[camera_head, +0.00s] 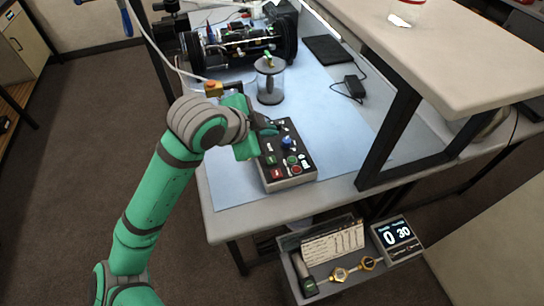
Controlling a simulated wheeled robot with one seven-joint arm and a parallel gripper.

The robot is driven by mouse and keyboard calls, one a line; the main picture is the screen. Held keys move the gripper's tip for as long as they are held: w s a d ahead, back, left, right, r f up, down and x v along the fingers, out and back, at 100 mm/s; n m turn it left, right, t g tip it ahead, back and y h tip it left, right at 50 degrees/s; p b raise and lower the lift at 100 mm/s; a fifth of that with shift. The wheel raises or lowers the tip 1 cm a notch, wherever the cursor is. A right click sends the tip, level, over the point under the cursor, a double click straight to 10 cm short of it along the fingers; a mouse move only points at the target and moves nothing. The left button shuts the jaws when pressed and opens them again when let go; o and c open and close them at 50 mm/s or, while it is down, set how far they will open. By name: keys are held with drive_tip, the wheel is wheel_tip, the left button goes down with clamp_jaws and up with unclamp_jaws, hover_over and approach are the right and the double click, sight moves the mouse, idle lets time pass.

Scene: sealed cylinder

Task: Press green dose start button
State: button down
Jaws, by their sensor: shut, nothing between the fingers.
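A dark control box (305,177) lies on the light blue mat near the table's front edge. A round green button (292,160) shows on its right half, just above a red one (297,169). A small green part (271,160) and a red part (277,174) show on its left half. A blue knob (287,141) stands above the round buttons. My gripper (270,130) is shut and empty over the box's upper left part, apart from the round green button in the picture. My wrist hides part of the box's left side; I cannot tell whether the fingertips touch it.
A clear cylinder with a dark lid (268,92) stands behind the box. A machine (237,42) and a black adapter (355,87) lie further back. A raised shelf (465,60) stands to the right.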

sight(269, 163)
drive_tip(key=shift+a+f, duration=0.1)
drive_tip(key=shift+a, duration=0.05)
drive_tip(key=shift+f, duration=4.3)
drive_tip(key=shift+f, duration=0.45)
drive_tip(key=shift+f, duration=0.35)
drive_tip(key=shift+r, duration=0.8)
